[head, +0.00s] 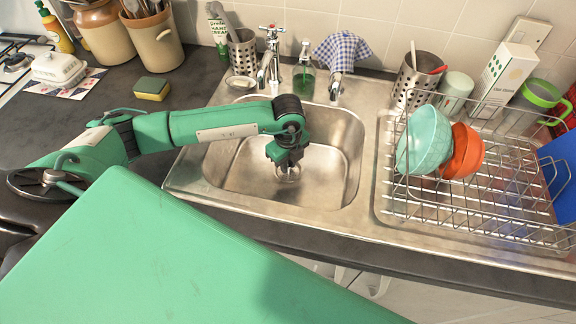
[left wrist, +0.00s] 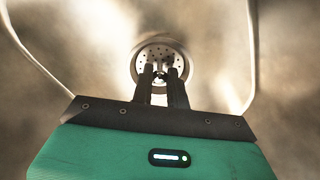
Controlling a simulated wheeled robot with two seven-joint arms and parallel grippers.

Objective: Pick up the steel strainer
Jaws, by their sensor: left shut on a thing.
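The steel strainer (left wrist: 160,54) is a small round metal piece with holes, seen in the left wrist view between and beyond my fingers. In the head view the strainer (head: 288,174) shows just under my left gripper (head: 287,163), over the sink basin (head: 335,160). My left gripper (left wrist: 160,82) is shut on the strainer at its middle. Whether the strainer is lifted clear of the basin floor is hard to tell. My right gripper is not in view.
The taps (head: 270,55) stand behind the basin. A wire dish rack (head: 500,190) with a turquoise bowl (head: 424,140) and an orange bowl (head: 465,150) is on the right. A sponge (head: 151,89) lies on the left counter.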

